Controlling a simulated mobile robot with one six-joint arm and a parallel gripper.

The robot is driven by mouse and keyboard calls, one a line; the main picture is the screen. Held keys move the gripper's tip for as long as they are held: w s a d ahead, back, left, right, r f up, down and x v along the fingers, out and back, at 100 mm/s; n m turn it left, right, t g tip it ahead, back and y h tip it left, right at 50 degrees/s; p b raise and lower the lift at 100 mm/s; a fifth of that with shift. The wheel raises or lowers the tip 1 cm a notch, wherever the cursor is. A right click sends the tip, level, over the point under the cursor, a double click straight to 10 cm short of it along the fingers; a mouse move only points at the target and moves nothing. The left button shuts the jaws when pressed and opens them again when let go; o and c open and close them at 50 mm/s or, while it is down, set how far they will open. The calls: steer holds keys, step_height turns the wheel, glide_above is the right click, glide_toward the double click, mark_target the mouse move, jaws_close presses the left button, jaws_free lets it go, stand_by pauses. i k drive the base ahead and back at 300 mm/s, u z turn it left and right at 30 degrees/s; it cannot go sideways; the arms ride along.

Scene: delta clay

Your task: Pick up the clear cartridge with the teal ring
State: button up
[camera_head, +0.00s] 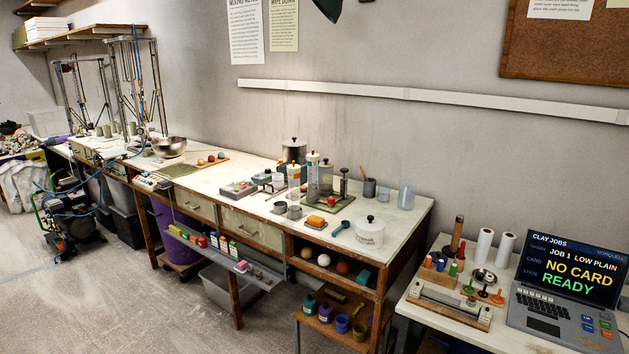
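Several upright clear cylinders stand close together on the long workbench (255,176), right of its middle. One clear cylinder with a pale cap (294,183) stands at the front left of the group. Another pale-capped cylinder (312,160) stands just behind it, partly hidden. A darker, grey-looking cylinder (325,182) stands to the right. The rings are too small for me to tell which cartridge has the teal one. My gripper is not in view.
A low shelf (240,268) juts out in front. A side table holds a laptop (566,290). The floor at left front is open.

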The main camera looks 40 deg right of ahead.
mark_target(313, 166)
steer(key=u, duration=0.05)
steer(key=i, duration=0.95)
steer(key=z, duration=0.05)
